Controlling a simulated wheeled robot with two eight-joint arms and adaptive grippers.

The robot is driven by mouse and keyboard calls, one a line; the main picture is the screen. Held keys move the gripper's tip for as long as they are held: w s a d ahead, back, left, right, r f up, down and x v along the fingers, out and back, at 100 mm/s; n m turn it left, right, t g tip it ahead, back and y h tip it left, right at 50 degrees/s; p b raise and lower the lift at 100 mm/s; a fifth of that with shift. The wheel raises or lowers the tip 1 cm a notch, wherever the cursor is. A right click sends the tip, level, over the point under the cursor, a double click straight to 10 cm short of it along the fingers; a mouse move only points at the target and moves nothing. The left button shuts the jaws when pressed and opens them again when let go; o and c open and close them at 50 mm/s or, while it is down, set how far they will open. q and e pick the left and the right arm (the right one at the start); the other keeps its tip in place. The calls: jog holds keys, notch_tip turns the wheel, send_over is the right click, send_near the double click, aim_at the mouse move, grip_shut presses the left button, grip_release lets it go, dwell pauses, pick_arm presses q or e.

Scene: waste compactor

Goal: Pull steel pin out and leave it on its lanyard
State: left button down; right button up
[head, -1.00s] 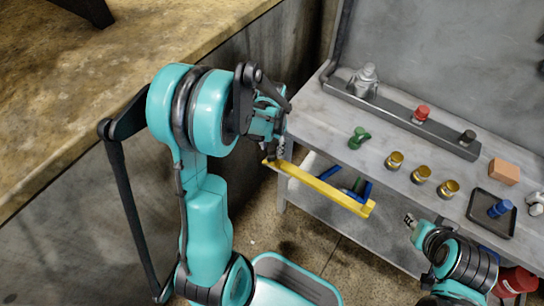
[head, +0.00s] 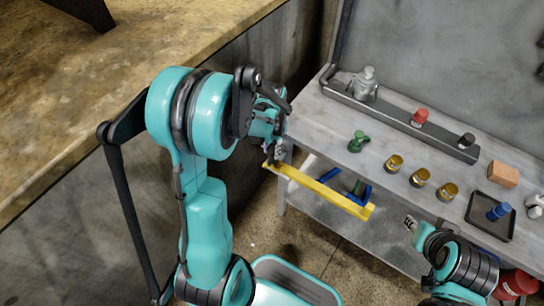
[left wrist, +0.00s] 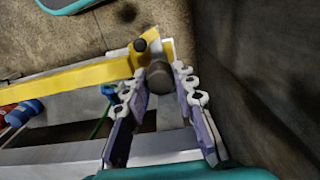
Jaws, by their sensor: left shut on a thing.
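My left gripper (head: 275,155) is at the left end of the yellow bar (head: 318,190), low in front of the workbench. In the left wrist view its two fingers (left wrist: 158,84) are closed on a dull grey cylinder (left wrist: 158,78), which appears to be the steel pin's head. I cannot make out a lanyard or how deep the pin sits. My right gripper (head: 411,223) is at the lower right, away from the bar, its jaws too small to judge.
The grey workbench (head: 320,120) holds a green piece (head: 357,141), several brass cups (head: 394,163), an orange block (head: 503,173) and a black tray (head: 470,212). Blue and green items lie on the lower shelf. A dark wall is close to my left gripper.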

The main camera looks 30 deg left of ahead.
pick_arm(q)
jog(key=shift+r, duration=0.15)
dwell(0.3)
jog(key=shift+r+p, duration=3.1)
jog(key=shift+r, duration=0.85)
notch_tip(320, 180, up, 7)
jog(key=p, duration=0.5)
jog(key=shift+r, duration=0.15)
jog(key=shift+w, duration=0.1)
jog(key=w+d, duration=0.7)
jog(key=w, duration=0.3)
jog(key=shift+w, duration=0.4)
dwell(1.2)
